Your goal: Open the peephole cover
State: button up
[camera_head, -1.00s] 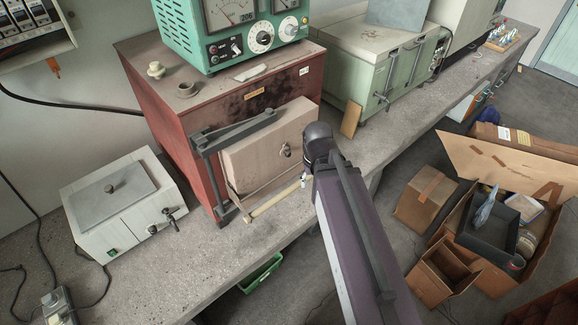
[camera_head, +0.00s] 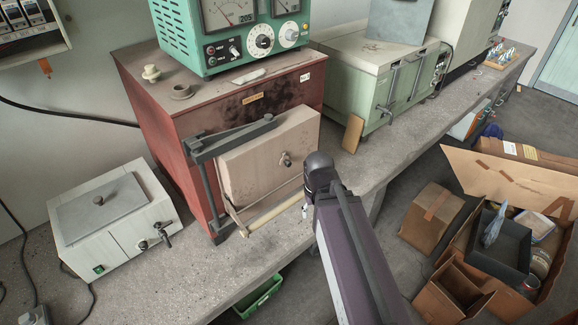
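A red furnace (camera_head: 150,112) stands on the concrete bench, with a pale, thick door (camera_head: 247,164) on its front. A small round metal peephole cover (camera_head: 285,160) sits on the right part of the door face. It looks to be lying over the hole, but it is too small to be sure. My arm comes up from the bottom right, and its dark rounded wrist joint is just right of and slightly below the cover in the picture. My gripper's fingers do not show; the wrist and arm hide that end. I cannot see any contact with the cover.
A dark hinge frame (camera_head: 205,178) and a pale bar (camera_head: 270,214) flank the door. A green meter unit (camera_head: 178,38) sits on the furnace. A white lidded box (camera_head: 150,212) stands left, a green cabinet (camera_head: 345,75) right. Open cardboard boxes (camera_head: 428,215) lie on the floor at right.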

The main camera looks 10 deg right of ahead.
aim_at(284, 161)
jog(key=z, duration=1.55)
jog(key=k, duration=0.55)
jog(key=u, duration=1.4)
